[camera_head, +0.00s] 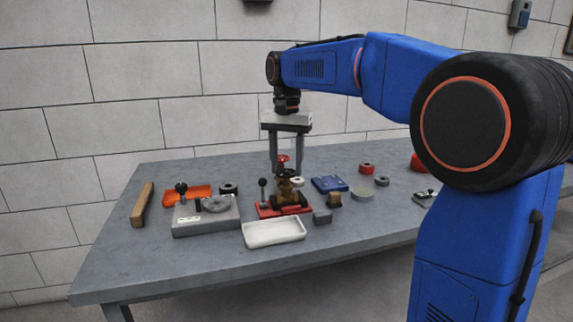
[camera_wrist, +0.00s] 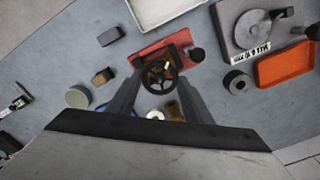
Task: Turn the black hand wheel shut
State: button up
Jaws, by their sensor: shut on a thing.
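The black hand wheel (camera_wrist: 162,77) is a spoked ring in the wrist view, above a brass valve on a red base plate (camera_wrist: 150,53). My gripper (camera_wrist: 160,80) has its two fingers on opposite sides of the wheel and is shut on it. There a round red part shows between the fingers, and I cannot make out the black wheel clearly.
A white tray (camera_head: 274,234) lies in front of the valve. A grey block with a disc (camera_head: 206,221) and an orange tray (camera_head: 187,194) stand left. A blue box (camera_head: 328,184) and several small parts lie right. The front left tabletop is clear.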

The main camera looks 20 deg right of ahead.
jog(key=m, duration=0.6)
jog(key=shift+m, duration=0.4)
dwell(0.4)
jog(key=o, duration=1.1)
notch_tip(320, 180, up, 17)
jog(key=shift+r, duration=0.2)
jog(key=shift+s, duration=0.1)
